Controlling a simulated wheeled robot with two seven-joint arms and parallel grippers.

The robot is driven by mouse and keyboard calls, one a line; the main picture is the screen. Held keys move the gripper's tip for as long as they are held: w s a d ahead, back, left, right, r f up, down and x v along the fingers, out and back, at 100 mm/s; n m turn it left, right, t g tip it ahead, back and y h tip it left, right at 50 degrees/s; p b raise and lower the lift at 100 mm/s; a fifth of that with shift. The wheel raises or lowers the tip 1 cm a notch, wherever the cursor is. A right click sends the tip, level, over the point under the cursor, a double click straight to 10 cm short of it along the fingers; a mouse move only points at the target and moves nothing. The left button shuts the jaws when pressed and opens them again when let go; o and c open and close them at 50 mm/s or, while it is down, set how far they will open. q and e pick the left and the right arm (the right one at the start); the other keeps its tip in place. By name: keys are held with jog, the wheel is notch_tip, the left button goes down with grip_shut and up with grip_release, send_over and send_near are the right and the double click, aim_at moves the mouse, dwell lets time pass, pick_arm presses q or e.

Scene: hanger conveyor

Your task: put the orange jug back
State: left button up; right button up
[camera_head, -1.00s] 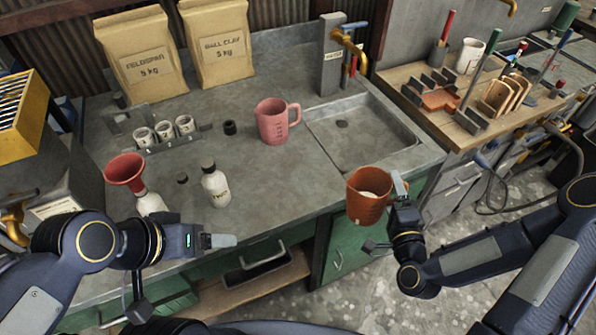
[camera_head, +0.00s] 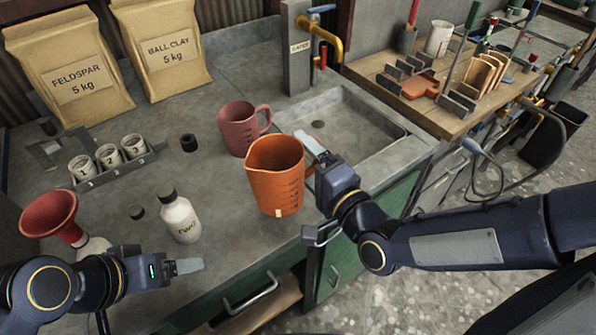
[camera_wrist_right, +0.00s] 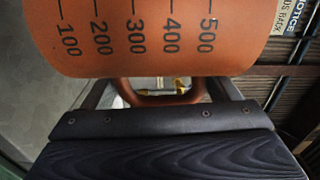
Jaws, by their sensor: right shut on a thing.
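The orange jug (camera_head: 276,178) is upright in the head view, over the front part of the counter beside the sink. Whether its base touches the counter I cannot tell. My right gripper (camera_head: 313,165) is shut on the jug's handle, to the right of the jug. In the right wrist view the jug's wall with its printed scale (camera_wrist_right: 150,38) fills the top, and its handle (camera_wrist_right: 160,97) lies between the fingers.
A pink jug (camera_head: 238,130) stands just behind the orange one. A white bottle (camera_head: 181,221), a red funnel (camera_head: 50,215) and a rack of numbered cups (camera_head: 112,172) stand to the left. The sink (camera_head: 345,115) with a brass tap (camera_head: 325,38) is behind right.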

jog(key=w+f, duration=0.6)
jog(key=f, duration=0.1)
jog(key=w+f, duration=0.3)
jog(key=f, duration=0.1)
jog(key=shift+w+d, duration=0.15)
jog(key=shift+r, duration=0.1)
jog(key=shift+f, duration=0.2)
jog(key=o, duration=1)
jog(key=shift+o, duration=0.9)
